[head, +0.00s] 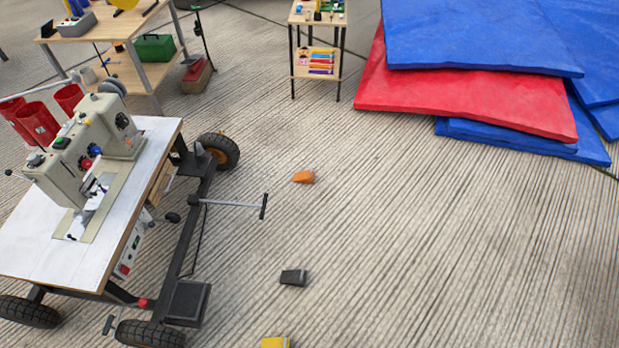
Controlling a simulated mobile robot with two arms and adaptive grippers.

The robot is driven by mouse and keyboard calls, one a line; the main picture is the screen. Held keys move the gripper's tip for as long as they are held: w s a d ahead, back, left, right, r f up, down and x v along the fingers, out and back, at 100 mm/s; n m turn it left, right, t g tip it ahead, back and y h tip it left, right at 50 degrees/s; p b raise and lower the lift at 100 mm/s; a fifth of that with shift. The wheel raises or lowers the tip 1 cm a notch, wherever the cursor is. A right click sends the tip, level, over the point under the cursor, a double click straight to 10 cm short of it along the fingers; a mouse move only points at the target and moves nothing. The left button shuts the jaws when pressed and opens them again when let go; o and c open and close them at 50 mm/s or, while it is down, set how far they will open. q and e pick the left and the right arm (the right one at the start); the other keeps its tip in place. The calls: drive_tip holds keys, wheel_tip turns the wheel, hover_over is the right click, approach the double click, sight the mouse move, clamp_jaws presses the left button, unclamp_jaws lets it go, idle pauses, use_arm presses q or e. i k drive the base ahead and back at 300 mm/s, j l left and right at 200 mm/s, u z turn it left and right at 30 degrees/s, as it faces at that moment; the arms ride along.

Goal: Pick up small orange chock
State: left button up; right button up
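A small orange chock (303,177) lies on the ridged grey floor, near the middle of the head view. It sits to the right of the sewing machine cart's far wheel, apart from it. Neither of my grippers shows in the head view.
A wheeled cart (150,150) with a sewing machine (88,150) stands at the left, its T-handle (232,203) sticking out rightward. A black chock (293,277) and a yellow chock (275,342) lie nearer. Red and blue mats (470,100) are stacked far right. Floor at right is clear.

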sight(307, 177)
drive_tip(key=i+l, duration=0.15)
drive_tip(key=l, duration=0.3)
drive_tip(key=i+l, duration=0.1)
drive_tip(key=l, duration=0.35)
drive_tip(key=i+l+u, duration=0.1)
drive_tip(key=l, duration=0.3)
drive_tip(key=i+l, duration=0.2)
drive_tip(key=l, duration=0.25)
drive_tip(key=i+l+u, duration=0.1)
drive_tip(key=i+l, duration=0.15)
drive_tip(key=i, duration=0.2)
drive_tip(key=i+l+u, duration=0.1)
drive_tip(key=i+l, duration=0.15)
drive_tip(key=i, duration=0.25)
drive_tip(key=i+l+u, duration=0.1)
drive_tip(key=i+l, duration=0.25)
drive_tip(key=i, duration=0.1)
